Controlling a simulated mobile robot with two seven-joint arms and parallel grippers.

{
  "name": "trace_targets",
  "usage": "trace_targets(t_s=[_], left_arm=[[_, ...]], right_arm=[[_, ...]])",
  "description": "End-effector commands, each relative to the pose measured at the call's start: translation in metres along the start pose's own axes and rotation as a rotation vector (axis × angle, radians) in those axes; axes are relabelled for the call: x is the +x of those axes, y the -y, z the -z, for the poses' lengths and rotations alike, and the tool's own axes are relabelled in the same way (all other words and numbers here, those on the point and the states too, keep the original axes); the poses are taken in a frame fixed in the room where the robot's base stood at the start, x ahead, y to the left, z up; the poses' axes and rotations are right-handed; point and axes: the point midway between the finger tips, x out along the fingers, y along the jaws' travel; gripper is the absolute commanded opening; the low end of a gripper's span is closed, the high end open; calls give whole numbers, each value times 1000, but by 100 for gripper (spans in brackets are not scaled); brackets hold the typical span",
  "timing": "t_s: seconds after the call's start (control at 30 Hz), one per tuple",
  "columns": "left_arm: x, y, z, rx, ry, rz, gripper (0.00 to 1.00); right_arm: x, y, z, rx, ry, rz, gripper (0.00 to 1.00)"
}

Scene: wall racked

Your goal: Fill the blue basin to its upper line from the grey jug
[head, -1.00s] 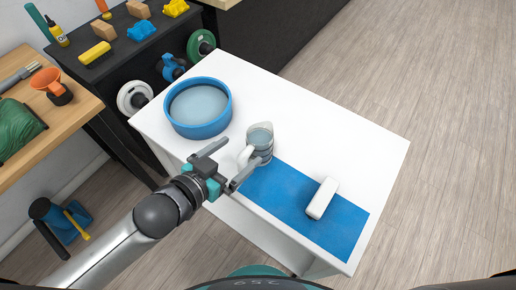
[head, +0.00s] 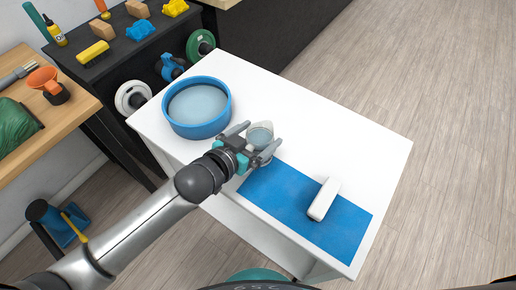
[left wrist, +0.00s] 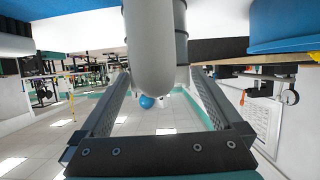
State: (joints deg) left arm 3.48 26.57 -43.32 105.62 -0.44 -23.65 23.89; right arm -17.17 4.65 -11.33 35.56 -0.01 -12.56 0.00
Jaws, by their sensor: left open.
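The blue basin (head: 198,128) stands on the white tabletop and holds water below its rim; no line on it can be made out. The grey jug (head: 260,128), with water in it, stands upright right of the basin near the blue mat. My left gripper (head: 263,135) is open, with a finger on each side of the jug. The basin also shows there at upper right (left wrist: 285,25). My right gripper is not in view.
A white block (head: 324,198) lies on the blue mat (head: 285,202). The white table (head: 345,140) is bare behind the mat. A dark shelf (head: 100,68) with small coloured items and a wooden bench (head: 75,118) stand at left.

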Motion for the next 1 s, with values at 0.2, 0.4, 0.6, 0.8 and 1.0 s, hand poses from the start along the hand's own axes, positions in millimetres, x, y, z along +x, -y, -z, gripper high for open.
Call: trace_targets(t_s=[0.2,0.4,0.6,0.8,1.0], left_arm=[[0,0,0,0,0,0,93],[0,0,0,0,0,0,71],[-1,0,0,1,0,0,48],[-1,0,0,1,1,0,26],[-1,0,0,1,1,0,3]], right_arm=[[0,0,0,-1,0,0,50],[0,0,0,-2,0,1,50],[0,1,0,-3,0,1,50],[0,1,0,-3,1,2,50],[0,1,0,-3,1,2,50]])
